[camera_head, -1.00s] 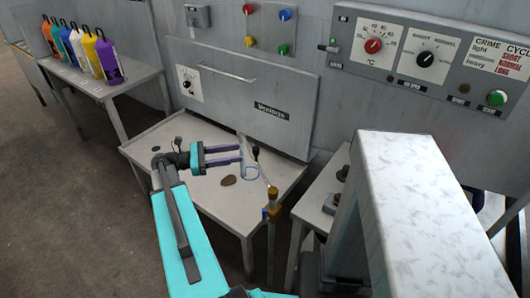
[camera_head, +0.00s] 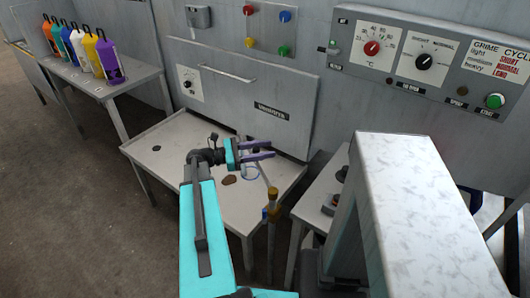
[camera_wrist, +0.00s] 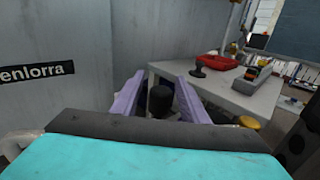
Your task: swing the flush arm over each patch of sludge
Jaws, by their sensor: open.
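The flush arm (camera_head: 264,176) reaches over the table from a post with a brass-coloured joint (camera_head: 273,194). A pale blue ring (camera_head: 251,173) shows near it. A brown sludge patch (camera_head: 229,180) lies on the table left of the ring. A small dark spot (camera_head: 156,148) near the table's left edge may be another patch. My gripper (camera_head: 272,149) is open above the table, fingers pointing right. In the wrist view, a black knob (camera_wrist: 160,100) appears between my purple fingers; I cannot tell whether they touch it.
The wash table (camera_head: 150,160) stands against a grey panel (camera_head: 240,95). A second table (camera_wrist: 235,98) with a red tray (camera_wrist: 222,62) stands to the right. Coloured bottles (camera_head: 85,50) stand on a side table at left. A pale marbled block (camera_head: 430,200) fills the right foreground.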

